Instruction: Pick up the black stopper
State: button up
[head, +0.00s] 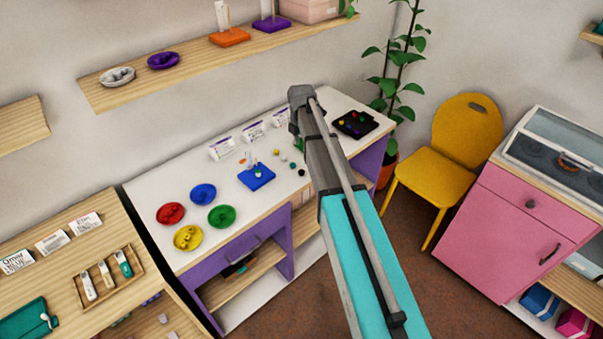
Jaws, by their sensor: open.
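The black stopper appears to be the small dark piece (301,173) on the white table top, at the front end of a short row of small pieces. It is too small to make out its shape. My arm rises from the bottom of the view and passes just right of it. The fingers of my gripper cannot be made out; they seem hidden behind the arm.
A blue board (256,177) with small pegs lies left of the stopper. Red (170,214), blue (203,194), yellow (188,238) and green (221,216) dishes stand farther left. A black tray (355,124) lies at the table's right end. White cards line the back.

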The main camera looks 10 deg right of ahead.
jog(key=shift+f, duration=0.1)
jog(key=b, duration=0.9)
send_over(301, 170)
jog(key=s, duration=0.1)
notch_tip(301, 170, down, 8)
jog(key=shift+s+a+f, duration=0.1)
jog(key=shift+s+f, duration=0.05)
jog(key=shift+f, duration=0.1)
jog(key=shift+f, duration=0.15)
jog(key=shift+w+f+b, duration=0.2)
jog(key=shift+f+b, duration=2.25)
jog(key=c, duration=0.4)
